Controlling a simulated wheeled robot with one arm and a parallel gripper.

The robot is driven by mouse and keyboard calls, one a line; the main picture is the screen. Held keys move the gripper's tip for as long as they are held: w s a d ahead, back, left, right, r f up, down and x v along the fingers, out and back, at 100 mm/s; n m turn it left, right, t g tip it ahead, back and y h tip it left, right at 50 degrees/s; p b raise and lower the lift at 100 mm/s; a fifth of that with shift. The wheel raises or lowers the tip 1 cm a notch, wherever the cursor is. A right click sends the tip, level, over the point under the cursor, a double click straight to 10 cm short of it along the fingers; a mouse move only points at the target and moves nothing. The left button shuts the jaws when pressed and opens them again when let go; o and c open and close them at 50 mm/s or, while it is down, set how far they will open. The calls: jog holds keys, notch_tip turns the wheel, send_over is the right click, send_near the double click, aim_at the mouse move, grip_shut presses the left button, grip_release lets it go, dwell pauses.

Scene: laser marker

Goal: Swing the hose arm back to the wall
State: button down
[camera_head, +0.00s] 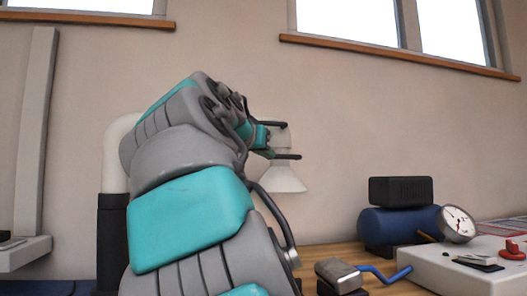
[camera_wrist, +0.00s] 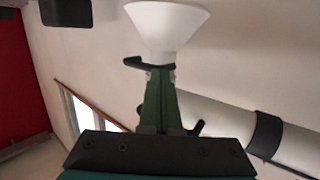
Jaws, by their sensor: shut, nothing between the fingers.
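The hose arm shows in the head view as a white bent pipe (camera_head: 115,145) rising from a black sleeve (camera_head: 111,235) at the left, partly hidden behind my arm. Its white cone hood (camera_head: 284,179) hangs mouth down in front of the wall, just right of my gripper (camera_head: 268,146). My gripper is shut with nothing between its fingers. In the wrist view the hood (camera_wrist: 167,28) is just beyond the green fingers (camera_wrist: 158,88). A dark bar (camera_wrist: 148,64) crosses by the fingertips at the hood. I cannot tell whether they touch. The white pipe (camera_wrist: 225,120) runs at the right.
A wooden bench (camera_head: 335,250) stands at the right. It holds a blue cylinder (camera_head: 398,225) with a black box on top, a dial gauge (camera_head: 457,224), a grey block (camera_head: 338,273) and a white unit (camera_head: 455,272). The beige wall (camera_head: 330,120) lies behind, with windows above.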

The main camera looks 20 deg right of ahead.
jog(key=shift+w+d, duration=0.25)
jog(key=shift+w, duration=0.05)
jog(key=v, duration=0.8)
